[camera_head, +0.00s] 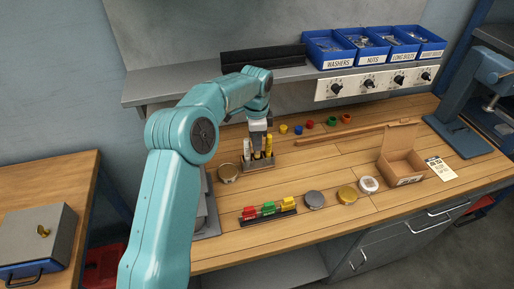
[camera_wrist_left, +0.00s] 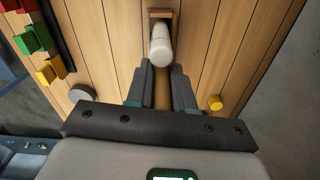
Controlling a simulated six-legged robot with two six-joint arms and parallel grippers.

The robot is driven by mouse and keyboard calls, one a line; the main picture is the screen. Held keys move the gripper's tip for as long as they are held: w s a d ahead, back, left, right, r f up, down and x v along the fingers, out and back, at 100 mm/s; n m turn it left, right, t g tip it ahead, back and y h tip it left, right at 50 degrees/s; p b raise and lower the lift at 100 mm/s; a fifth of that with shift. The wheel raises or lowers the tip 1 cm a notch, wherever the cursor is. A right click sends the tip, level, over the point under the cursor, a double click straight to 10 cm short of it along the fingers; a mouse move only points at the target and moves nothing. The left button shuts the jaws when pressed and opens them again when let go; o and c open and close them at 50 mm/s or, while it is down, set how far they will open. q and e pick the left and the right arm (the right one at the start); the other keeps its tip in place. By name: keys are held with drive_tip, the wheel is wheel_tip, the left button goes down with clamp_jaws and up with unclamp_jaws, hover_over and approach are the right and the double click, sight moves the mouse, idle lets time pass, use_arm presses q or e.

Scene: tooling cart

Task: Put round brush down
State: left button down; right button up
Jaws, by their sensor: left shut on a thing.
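Whether the brush touches the rack is unclear. My right gripper is out of view.
Red, green and yellow clips (camera_head: 268,208) and more tins (camera_head: 314,199) stand in front. Small coloured pots (camera_head: 309,124) stand behind right. An open cardboard box (camera_head: 402,165) is further right. A shelf (camera_head: 190,90) overhangs the back.

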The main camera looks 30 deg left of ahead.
use_arm(q)
drive_tip(key=f, duration=0.4)
drive_tip(key=shift+w, duration=0.25)
drive_tip(key=shift+s, duration=0.1)
drive_tip(key=shift+s+r, duration=0.1)
drive_tip(key=shift+d, duration=0.15)
drive_tip(key=shift+f, duration=0.25)
drive_tip(key=c, duration=1)
unclamp_jaws()
drive_tip(key=shift+r, duration=0.1)
